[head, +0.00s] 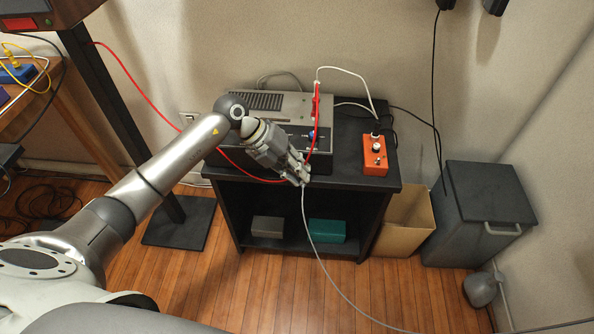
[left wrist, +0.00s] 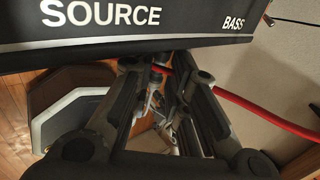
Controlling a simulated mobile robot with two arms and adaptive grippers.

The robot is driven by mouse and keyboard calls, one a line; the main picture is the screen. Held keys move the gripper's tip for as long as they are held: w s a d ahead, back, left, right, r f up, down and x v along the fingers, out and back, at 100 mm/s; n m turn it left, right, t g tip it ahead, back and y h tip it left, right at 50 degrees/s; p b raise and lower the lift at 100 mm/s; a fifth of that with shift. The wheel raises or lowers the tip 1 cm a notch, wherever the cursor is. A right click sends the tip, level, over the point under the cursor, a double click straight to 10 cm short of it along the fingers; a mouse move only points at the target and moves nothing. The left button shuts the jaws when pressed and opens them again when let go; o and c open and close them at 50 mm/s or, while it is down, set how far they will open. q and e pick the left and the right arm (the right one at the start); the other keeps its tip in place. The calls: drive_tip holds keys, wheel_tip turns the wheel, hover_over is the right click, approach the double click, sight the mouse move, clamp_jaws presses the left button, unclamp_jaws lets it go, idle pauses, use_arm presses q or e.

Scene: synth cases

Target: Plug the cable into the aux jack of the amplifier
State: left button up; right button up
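The amplifier (head: 292,104) is a grey box with a vented top and dark front on a black stand. Its black front, lettered SOURCE and BASS, fills the top of the left wrist view (left wrist: 190,18). My left gripper (head: 301,178) is low in front of the amplifier, by the stand's front edge. A thin grey cable (head: 314,241) runs from its fingertips to the floor; the fingers appear shut on its end. The plug is hidden by the fingers. The fingers also show in the left wrist view (left wrist: 153,78). I cannot make out the aux jack. My right gripper is out of view.
A red cable (head: 136,83) loops across the amplifier's front near my gripper. An orange box (head: 375,156) with a knob and cables stands right on the stand's top (head: 345,165). A cardboard box (head: 405,220) and a dark bin (head: 478,212) stand to the right.

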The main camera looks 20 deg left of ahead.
use_arm(q)
drive_tip(key=o, duration=0.3)
drive_tip(key=shift+w+a, duration=0.1)
drive_tip(key=shift+w, duration=0.05)
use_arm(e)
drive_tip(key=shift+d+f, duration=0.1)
use_arm(q)
drive_tip(key=v, duration=1.2)
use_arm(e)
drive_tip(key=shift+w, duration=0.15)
